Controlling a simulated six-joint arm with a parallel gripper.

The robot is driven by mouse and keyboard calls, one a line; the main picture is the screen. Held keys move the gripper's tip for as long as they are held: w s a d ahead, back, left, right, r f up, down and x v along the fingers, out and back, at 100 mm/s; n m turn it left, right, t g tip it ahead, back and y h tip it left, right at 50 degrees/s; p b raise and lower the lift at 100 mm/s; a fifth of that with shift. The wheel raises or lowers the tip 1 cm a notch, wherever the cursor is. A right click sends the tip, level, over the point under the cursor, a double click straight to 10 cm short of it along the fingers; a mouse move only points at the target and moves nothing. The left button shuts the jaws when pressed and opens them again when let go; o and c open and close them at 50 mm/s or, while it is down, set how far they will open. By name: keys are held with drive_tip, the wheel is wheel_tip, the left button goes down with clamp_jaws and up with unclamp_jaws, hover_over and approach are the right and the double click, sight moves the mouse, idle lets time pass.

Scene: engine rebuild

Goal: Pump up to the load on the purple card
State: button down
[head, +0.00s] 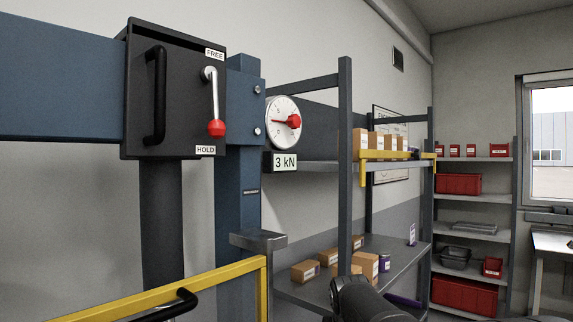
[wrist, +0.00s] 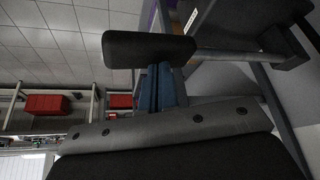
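The gauge (head: 283,122) on the blue press frame (head: 240,190) has a white dial and a red hub with its pointer to the left. The red-knobbed lever (head: 213,105) points down at HOLD. In the wrist view, a black grip on a metal rod (wrist: 148,50) crosses in front of my gripper (wrist: 162,88). The fingertips are hidden there, so I cannot tell whether they hold it.
A yellow guard rail (head: 165,293) and a curved black handle (head: 170,307) are at the lower left. The metal shelf (head: 385,260) behind the press carries several cardboard boxes. A window (head: 551,140) is at right.

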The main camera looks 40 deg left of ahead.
drive_tip(key=shift+f, duration=0.1)
drive_tip(key=shift+f, duration=1.2)
idle(0.5)
drive_tip(key=shift+f, duration=1.05)
idle(0.5)
drive_tip(key=shift+f, duration=1)
idle(0.5)
